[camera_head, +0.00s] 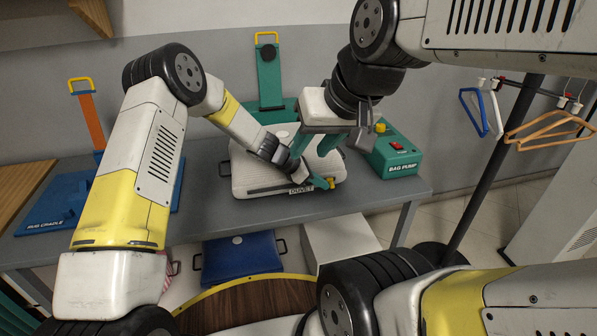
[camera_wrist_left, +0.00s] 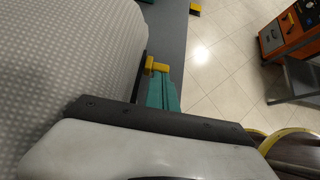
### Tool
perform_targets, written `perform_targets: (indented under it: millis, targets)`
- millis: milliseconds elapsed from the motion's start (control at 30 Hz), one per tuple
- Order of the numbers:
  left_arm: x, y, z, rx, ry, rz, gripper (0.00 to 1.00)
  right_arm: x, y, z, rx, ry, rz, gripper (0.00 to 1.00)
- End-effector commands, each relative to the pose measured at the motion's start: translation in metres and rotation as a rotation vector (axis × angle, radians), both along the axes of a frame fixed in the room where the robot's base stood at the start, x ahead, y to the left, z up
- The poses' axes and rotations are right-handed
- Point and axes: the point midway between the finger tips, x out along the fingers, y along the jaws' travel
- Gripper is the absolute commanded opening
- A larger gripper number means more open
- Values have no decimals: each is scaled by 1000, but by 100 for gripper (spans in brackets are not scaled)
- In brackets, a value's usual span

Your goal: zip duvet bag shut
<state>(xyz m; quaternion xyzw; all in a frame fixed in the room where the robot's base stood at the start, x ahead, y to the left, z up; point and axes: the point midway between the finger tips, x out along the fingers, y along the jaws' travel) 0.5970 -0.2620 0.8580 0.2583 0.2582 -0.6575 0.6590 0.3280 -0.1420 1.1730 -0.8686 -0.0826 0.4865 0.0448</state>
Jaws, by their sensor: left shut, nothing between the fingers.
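The white duvet bag (camera_head: 240,178) lies flat on the grey table, with a DUVET label (camera_head: 301,189) on its front side. A dark zip line (camera_head: 265,189) runs along that side. A small yellow zip pull (camera_head: 332,183) sits near the front right corner. My left gripper (camera_head: 322,183) is shut at that corner, its teal fingertips close to the pull. In the left wrist view the pull (camera_wrist_left: 157,66) shows at the teal fingertips (camera_wrist_left: 163,88); I cannot tell whether they touch. My right gripper (camera_head: 315,146) points down over the bag, its teal fingers apart.
A green bag pump (camera_head: 391,158) stands right of the bag. A blue rug cradle (camera_head: 55,205) is at the table's left. A blue bag (camera_head: 240,258) and a white box (camera_head: 340,243) sit below the table. Hangers (camera_head: 545,130) hang from a rail at the right.

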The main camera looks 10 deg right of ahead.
Motion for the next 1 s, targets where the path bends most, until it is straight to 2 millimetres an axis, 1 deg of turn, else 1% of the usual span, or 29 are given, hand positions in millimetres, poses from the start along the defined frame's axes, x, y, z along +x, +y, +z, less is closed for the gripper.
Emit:
perform_targets:
  millis: [100,400,567,667,767,900,1000]
  targets:
    - [-1,-4,-1,0,2,-2,0,0,0,0,0,0,0,36]
    - [-2,-5,-1,0,3,-4,0,0,0,0,0,0,0,36]
    - [-1,1,-2,1,3,-4,0,0,0,0,0,0,0,36]
    - [3,13,-1,0,3,-3,0,0,0,0,0,0,0,36]
    - [8,31,0,0,0,0,0,0,0,0,0,0,0,36]
    - [9,55,25,-1,-5,-2,0,0,0,0,0,0,0,36]
    - [9,72,39,0,-4,-2,0,0,0,0,0,0,0,36]
